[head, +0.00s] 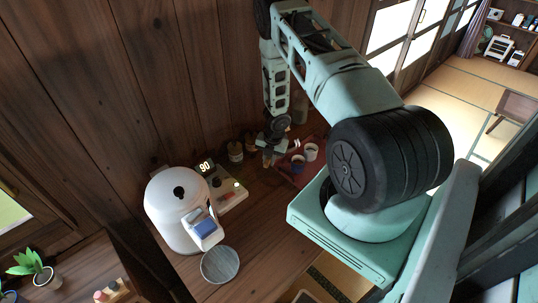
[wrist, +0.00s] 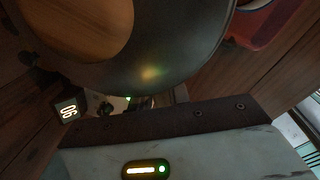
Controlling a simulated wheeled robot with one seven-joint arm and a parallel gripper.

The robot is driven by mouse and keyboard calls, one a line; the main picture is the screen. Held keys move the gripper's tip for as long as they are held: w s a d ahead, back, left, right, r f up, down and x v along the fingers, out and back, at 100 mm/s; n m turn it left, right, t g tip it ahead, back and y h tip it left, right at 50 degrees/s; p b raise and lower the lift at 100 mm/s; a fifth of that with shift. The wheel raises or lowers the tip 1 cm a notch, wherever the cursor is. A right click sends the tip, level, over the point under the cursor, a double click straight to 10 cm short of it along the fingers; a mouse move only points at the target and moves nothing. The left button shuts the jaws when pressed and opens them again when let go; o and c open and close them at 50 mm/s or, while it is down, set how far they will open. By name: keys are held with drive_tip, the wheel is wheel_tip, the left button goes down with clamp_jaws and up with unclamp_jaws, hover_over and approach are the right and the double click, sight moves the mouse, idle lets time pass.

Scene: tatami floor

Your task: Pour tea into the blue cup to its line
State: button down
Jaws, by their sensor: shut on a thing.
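My gripper (head: 271,146) is low over the back of the counter, at the left edge of the red tray. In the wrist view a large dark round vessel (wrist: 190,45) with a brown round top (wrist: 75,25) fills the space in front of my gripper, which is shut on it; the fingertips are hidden. In the head view the vessel is hard to make out. A small blue-looking cup (head: 297,161) stands on the red tray (head: 291,179), just right of my gripper. Its line and contents are too small to tell.
A second, pale cup (head: 311,151) stands on the tray. A white kettle-like dispenser (head: 170,207) and a panel reading 90 (head: 205,167) are on the left. Small jars (head: 235,151) stand along the wall. A round grey disc (head: 220,265) lies at the front.

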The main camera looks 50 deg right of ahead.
drive_tip(key=p, duration=0.2)
drive_tip(key=shift+r+p, duration=0.3)
drive_tip(key=shift+s+f+g, duration=0.1)
drive_tip(key=shift+f+g, duration=0.15)
drive_tip(key=shift+g, duration=0.15)
drive_tip(key=shift+h, duration=0.3)
drive_tip(key=shift+d+r+g, duration=0.1)
drive_tip(key=shift+r+g, duration=0.1)
drive_tip(key=shift+g, duration=0.1)
